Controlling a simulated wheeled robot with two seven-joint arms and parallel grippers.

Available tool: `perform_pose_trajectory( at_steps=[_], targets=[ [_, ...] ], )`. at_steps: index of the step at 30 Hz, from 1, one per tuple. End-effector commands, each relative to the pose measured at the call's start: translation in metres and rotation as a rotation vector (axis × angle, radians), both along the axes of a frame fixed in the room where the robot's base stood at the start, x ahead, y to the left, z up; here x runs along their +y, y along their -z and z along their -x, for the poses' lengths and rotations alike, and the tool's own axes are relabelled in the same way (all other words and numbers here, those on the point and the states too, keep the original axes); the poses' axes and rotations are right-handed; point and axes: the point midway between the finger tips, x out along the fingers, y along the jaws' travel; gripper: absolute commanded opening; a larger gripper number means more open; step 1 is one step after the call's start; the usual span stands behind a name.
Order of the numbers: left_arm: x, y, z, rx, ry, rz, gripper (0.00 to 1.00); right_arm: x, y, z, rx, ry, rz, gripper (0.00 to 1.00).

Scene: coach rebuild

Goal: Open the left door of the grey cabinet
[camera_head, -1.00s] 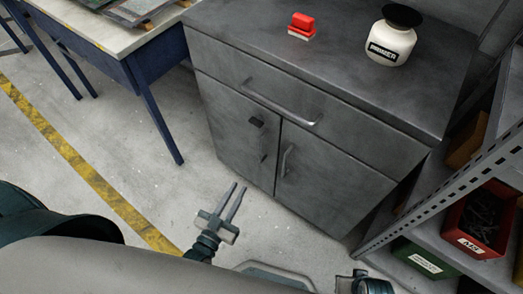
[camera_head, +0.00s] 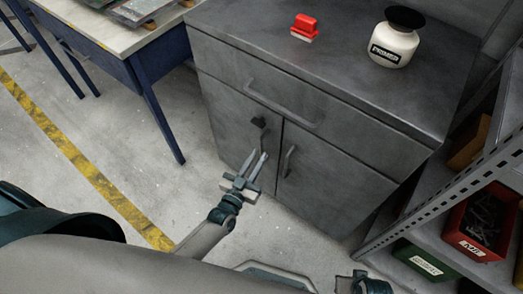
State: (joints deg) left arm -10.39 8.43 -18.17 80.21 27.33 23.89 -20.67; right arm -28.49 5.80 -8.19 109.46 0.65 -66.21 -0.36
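The grey cabinet (camera_head: 300,125) stands ahead, with one wide drawer above two doors. My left gripper (camera_head: 256,160) is in front of the left door's lower right part, fingers open with a narrow gap, pointing up toward the door. The fingers cover the place of the left door's handle, so I cannot tell whether they touch it. The right door (camera_head: 325,175) is shut, with its bar handle (camera_head: 287,161) in view.
A red block-like object (camera_head: 304,28) and a white primer bottle (camera_head: 393,42) stand on the cabinet top. A blue-legged table (camera_head: 150,70) is at the left. A metal shelf with a red bin (camera_head: 478,228) and a green bin (camera_head: 425,262) stands close at right.

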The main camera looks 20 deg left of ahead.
Motion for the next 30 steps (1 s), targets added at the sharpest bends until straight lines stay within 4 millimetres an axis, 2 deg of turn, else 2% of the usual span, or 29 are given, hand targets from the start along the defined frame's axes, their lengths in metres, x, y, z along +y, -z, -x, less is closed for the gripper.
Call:
perform_pose_trajectory(
  at_steps=[3, 9, 20, 22, 23, 30],
  targets=[
    [-0.003, 0.000, -0.018, -0.001, 0.000, 0.001, 0.17, 0.000, 0.000, 0.000, 0.003, 0.000, 0.001, 0.31],
    [-0.005, 0.000, -0.032, 0.000, 0.001, 0.000, 0.17, 0.000, -0.002, 0.002, 0.007, 0.000, 0.001, 0.31],
    [-0.006, 0.000, -0.035, 0.001, 0.001, 0.000, 0.17, 0.000, -0.002, 0.009, 0.013, 0.000, 0.000, 0.31],
    [-0.006, 0.000, -0.035, 0.001, 0.000, 0.000, 0.03, 0.000, -0.002, 0.010, 0.013, 0.000, 0.000, 0.31],
    [-0.006, 0.000, -0.035, 0.001, 0.000, 0.000, 0.00, 0.000, -0.002, 0.010, 0.013, 0.000, 0.000, 0.31],
    [-0.005, 0.000, -0.034, 0.001, 0.002, 0.000, 0.00, 0.000, -0.002, 0.007, 0.009, 0.001, 0.000, 0.31]
  ],
)
